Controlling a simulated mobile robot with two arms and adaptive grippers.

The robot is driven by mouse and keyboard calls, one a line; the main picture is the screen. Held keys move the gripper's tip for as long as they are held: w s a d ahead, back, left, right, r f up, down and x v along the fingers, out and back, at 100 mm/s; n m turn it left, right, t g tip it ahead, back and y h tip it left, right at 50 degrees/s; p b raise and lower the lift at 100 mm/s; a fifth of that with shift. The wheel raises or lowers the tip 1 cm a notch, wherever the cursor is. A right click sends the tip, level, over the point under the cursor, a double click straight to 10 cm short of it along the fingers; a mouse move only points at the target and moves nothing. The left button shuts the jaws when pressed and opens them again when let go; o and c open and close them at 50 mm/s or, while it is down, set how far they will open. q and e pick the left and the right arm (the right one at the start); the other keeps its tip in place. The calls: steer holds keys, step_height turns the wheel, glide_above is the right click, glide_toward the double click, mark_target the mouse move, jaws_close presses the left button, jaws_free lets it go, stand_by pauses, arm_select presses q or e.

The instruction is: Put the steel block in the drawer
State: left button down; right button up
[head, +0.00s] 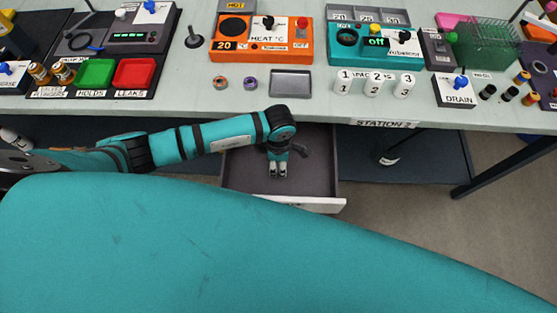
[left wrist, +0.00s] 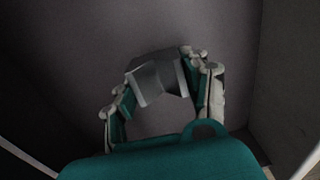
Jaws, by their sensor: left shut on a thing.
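The open drawer (head: 240,185) sticks out under the bench front, with a grey inside and a pale front panel. My left gripper (head: 278,172) hangs down over the drawer's inside, fingers pointing down. In the left wrist view the steel block (left wrist: 156,78), a grey metal piece, sits between the fingers of my left gripper (left wrist: 165,85), which is shut on it. The grey drawer floor (left wrist: 90,50) is behind the block; I cannot tell whether the block touches it. In the head view the block is not clearly seen. My right gripper is not in view.
The bench top (head: 215,105) above holds a grey tray (head: 290,83), numbered white cylinders (head: 375,85) and an orange heater box (head: 262,40). Its front edge runs above the drawer. A dark lower shelf (head: 420,160) is right of the drawer. The drawer's visible floor is mostly bare.

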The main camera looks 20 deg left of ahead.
mark_target(278, 164)
arm_select(q)
steer(key=shift+f, duration=0.15)
steer(key=c, duration=0.6)
jaws_free()
step_height(278, 164, up, 12)
steer(key=shift+r, duration=0.2)
